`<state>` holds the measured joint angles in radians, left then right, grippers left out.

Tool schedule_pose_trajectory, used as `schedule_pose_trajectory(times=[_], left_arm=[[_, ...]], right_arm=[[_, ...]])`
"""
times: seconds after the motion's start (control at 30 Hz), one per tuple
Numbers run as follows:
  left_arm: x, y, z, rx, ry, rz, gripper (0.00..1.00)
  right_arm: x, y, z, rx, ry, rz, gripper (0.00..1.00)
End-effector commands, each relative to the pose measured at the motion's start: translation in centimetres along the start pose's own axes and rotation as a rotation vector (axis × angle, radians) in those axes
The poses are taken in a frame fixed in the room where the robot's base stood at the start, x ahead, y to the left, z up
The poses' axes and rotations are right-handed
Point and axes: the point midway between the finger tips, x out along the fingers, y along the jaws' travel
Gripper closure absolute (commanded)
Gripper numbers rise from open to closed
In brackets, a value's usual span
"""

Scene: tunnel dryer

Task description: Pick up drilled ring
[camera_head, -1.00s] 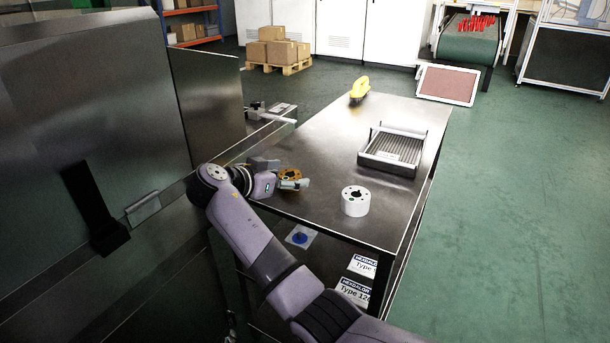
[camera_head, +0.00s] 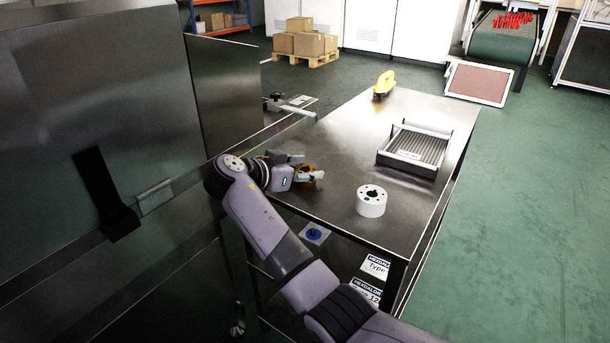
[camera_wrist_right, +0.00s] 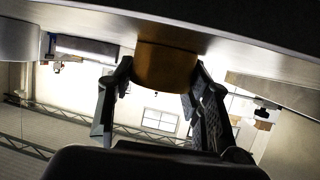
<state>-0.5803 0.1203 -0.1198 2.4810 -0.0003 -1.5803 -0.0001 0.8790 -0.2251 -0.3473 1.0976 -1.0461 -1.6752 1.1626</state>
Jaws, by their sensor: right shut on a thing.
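The brass-coloured drilled ring (camera_head: 304,175) is at the left edge of the metal table, partly hidden by my right gripper (camera_head: 308,168). The right gripper's fingers are shut on the ring, one on each side. In the right wrist view, the ring (camera_wrist_right: 165,67) shows as a smooth orange-brown cylinder between the two dark fingers. My left gripper is out of view.
A white ring with holes (camera_head: 371,201) stands on the table (camera_head: 350,140) to the right. A ribbed tray (camera_head: 417,150) and a yellow-handled tool (camera_head: 383,85) lie farther back. A tall metal housing (camera_head: 130,90) stands close on the left. The table's middle is clear.

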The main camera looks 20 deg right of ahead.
Motion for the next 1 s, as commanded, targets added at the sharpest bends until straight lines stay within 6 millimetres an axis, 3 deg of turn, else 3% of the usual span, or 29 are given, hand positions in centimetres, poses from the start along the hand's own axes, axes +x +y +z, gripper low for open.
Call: schedule_pose_trajectory(times=[0.57,1.0], left_arm=[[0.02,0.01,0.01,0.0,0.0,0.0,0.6],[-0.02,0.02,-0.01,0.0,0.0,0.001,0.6]], right_arm=[[0.01,0.0,-0.04,0.0,0.001,0.0,0.99],[-0.14,-0.05,-0.44,0.003,0.005,-0.002,1.0]])
